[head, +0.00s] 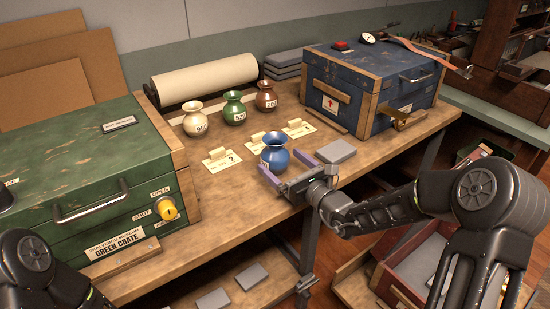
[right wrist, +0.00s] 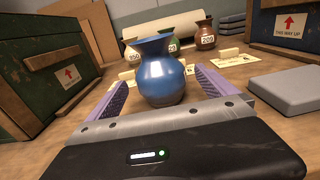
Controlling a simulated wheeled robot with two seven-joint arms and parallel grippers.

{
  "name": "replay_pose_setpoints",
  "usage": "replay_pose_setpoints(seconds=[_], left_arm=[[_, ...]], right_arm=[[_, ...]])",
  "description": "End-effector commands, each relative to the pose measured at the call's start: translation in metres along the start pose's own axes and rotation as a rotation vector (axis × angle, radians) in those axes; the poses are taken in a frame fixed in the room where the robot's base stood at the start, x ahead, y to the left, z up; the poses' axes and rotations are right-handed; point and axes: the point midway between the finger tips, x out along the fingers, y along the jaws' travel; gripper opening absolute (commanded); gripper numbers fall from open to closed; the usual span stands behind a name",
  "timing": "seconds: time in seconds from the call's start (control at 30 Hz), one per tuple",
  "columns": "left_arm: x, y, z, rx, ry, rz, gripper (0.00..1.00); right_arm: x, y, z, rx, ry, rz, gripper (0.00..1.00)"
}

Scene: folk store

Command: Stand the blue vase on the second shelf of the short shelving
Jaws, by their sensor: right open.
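The blue vase (head: 275,152) stands upright on the wooden workbench (head: 232,205), near its front edge. My right gripper (head: 287,166) is open at the vase, low over the bench. In the right wrist view, the blue vase (right wrist: 160,72) stands between the two purple finger pads, with gaps visible on both sides. My left gripper is out of view; only part of my left arm shows at the lower left of the head view. I cannot make out the short shelving in either view.
Cream (head: 196,122), green (head: 234,108) and brown (head: 265,97) vases stand behind. Cards (head: 222,160) lie around the blue vase. A grey block (head: 336,151) lies to its right. A green crate (head: 90,170) and a blue crate (head: 370,85) flank the space.

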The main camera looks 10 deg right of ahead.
Motion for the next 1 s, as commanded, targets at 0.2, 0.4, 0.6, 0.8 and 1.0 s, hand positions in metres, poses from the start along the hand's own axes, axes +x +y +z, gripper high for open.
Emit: replay_pose_setpoints(seconds=[0.2, 0.4, 0.6, 0.8, 1.0], left_arm=[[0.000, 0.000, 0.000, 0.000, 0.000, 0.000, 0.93], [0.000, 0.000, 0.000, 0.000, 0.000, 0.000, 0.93], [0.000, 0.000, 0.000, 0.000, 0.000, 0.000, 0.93], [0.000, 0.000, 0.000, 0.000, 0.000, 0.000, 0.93], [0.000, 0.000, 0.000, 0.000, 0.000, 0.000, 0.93]], right_arm=[[0.023, 0.000, 0.000, 0.001, 0.000, 0.000, 0.96], [0.024, 0.000, 0.000, 0.000, 0.000, 0.000, 0.96], [0.024, -0.001, 0.000, 0.000, 0.000, 0.000, 0.96], [0.023, -0.001, 0.000, 0.000, 0.000, 0.000, 0.95], [0.023, -0.001, 0.000, 0.000, 0.000, 0.000, 0.79]])
